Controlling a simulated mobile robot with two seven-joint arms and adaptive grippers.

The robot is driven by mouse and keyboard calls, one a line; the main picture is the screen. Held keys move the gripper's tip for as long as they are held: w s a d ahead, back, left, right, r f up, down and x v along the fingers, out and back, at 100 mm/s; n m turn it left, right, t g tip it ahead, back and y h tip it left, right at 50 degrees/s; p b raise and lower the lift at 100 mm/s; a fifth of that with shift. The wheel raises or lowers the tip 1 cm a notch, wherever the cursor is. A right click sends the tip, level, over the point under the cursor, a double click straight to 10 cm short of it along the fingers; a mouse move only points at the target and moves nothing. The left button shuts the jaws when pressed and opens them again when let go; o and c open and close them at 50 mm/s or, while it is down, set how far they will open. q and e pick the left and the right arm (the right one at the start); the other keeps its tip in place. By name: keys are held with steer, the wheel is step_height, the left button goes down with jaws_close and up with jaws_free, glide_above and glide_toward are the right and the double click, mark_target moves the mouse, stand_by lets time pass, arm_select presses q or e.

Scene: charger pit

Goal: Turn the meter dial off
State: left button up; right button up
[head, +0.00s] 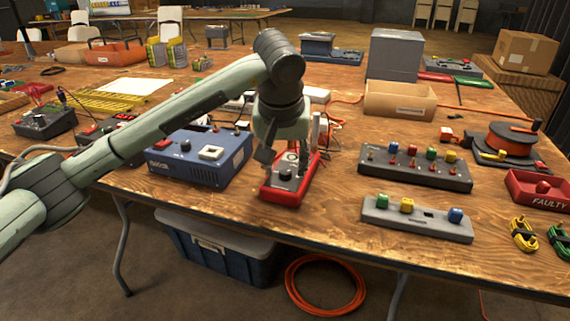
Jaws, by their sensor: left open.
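A red meter (278,194) lies near the front edge of the wooden table, in the middle of the head view. Its dark round dial (286,173) shows on its grey face; its exact setting is too small to read. My left gripper (283,155) points down over the meter, open and empty, with its fingers around the upper part of the meter in the picture. It hides part of the meter's far end. Contact with the dial cannot be told. My right gripper is out of view.
A blue box (203,158) stands close left of the meter. Two grey panels (420,171) with coloured knobs or plugs lie to the right. A red FAULTY tray (540,188) is at the far right. Bare table lies just right of the meter.

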arm_select(q)
steer(key=shift+w+f, duration=0.25)
steer(key=shift+f, duration=0.25)
jaws_close()
